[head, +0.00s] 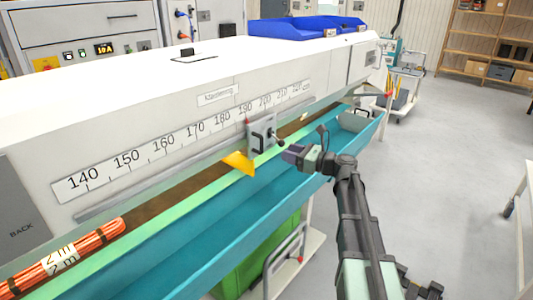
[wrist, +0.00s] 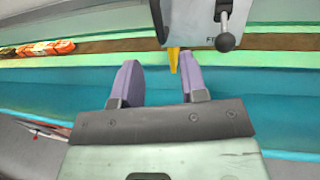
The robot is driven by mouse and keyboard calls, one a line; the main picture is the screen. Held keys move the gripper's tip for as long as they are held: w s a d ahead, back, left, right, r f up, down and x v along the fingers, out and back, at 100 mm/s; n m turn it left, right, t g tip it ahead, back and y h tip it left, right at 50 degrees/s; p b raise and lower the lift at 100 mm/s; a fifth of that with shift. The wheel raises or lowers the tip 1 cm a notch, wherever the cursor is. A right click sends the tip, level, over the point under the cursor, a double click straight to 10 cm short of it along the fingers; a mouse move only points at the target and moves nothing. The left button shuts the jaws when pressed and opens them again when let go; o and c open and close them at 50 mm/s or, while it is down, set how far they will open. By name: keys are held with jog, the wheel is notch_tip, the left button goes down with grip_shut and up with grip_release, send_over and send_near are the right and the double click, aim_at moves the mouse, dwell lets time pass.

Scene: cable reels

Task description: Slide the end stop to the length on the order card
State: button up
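The end stop (head: 262,134) is a grey block with a dark handle and a black-knobbed lever (head: 281,143), standing on the rail below the scale, near the 190 to 200 marks. A yellow plate (head: 240,163) sticks out at its lower left. In the wrist view the end stop (wrist: 200,22) is at the top, its knob (wrist: 225,42) hanging to the right and the yellow plate (wrist: 173,60) below it. My gripper (head: 291,154) is in front of the end stop, apart from it. In the wrist view its two purple fingers (wrist: 157,82) are spread with nothing between them. The order card is not identifiable.
The number scale (head: 180,135) runs along the white machine. An orange cable bundle with a "2 m" label (head: 62,261) lies in the channel at the left. A teal trough (head: 200,240) runs below, with a green bin (head: 255,265) under it. Floor at the right is mostly clear.

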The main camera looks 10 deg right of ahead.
aim_at(262, 152)
jog(key=x, duration=1.1)
jog(key=shift+s, duration=0.1)
jog(key=shift+c, duration=0.3)
grip_shut()
